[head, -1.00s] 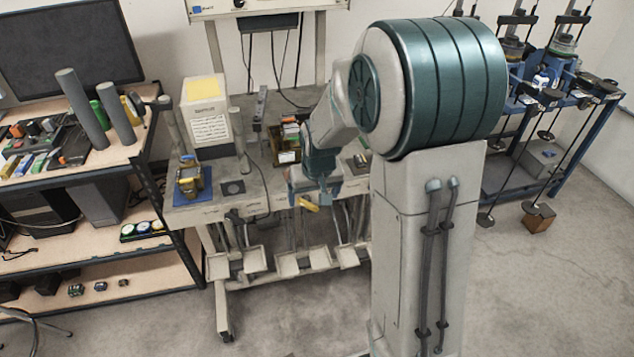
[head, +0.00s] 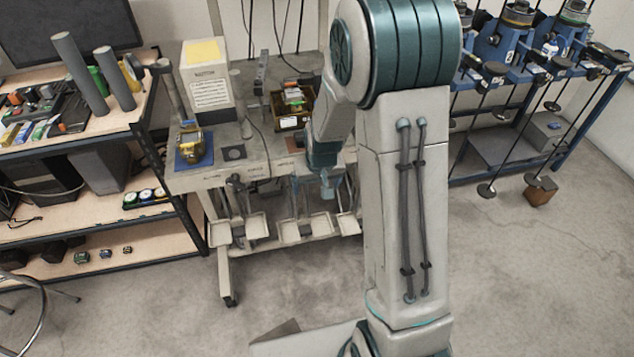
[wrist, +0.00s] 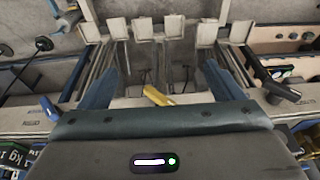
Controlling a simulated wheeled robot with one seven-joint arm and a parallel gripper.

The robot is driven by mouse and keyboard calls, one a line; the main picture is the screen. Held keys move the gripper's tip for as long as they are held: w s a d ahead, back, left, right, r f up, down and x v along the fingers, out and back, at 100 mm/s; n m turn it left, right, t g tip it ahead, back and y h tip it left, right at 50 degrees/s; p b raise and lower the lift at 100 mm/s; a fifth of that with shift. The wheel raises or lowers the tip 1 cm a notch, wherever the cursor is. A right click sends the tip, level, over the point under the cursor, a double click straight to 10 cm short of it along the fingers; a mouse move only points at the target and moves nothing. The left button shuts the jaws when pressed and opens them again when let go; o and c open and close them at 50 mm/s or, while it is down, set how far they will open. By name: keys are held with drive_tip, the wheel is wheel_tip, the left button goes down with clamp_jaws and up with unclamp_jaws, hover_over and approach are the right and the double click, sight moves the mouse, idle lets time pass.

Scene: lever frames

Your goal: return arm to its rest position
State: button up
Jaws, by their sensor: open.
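My arm stands in the right half of the head view, its forearm reaching down to the front edge of the workbench (head: 212,178). My gripper (head: 327,188) points down in front of that edge, partly hidden by my arm. In the wrist view my gripper (wrist: 158,78) has its two blue fingers wide apart, with nothing held. A yellow lever-like piece (wrist: 157,96) shows between the fingers in the wrist view, apart from both. How far below it lies I cannot tell. It is not visible in the head view now.
Small trays (head: 296,230) hang under the bench front. On the bench are a box with a yellow label (head: 207,82), a yellow device (head: 192,145) and a dark bin (head: 291,107). Shelving (head: 150,215) stands left, a blue rack (head: 520,120) right. The floor in front is open.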

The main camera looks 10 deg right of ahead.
drive_tip(key=s+r+t, duration=0.1)
drive_tip(key=s+r, duration=1.9)
drive_tip(key=s, duration=0.1)
drive_tip(key=shift+s+d+r, duration=0.2)
drive_tip(key=shift+s, duration=0.1)
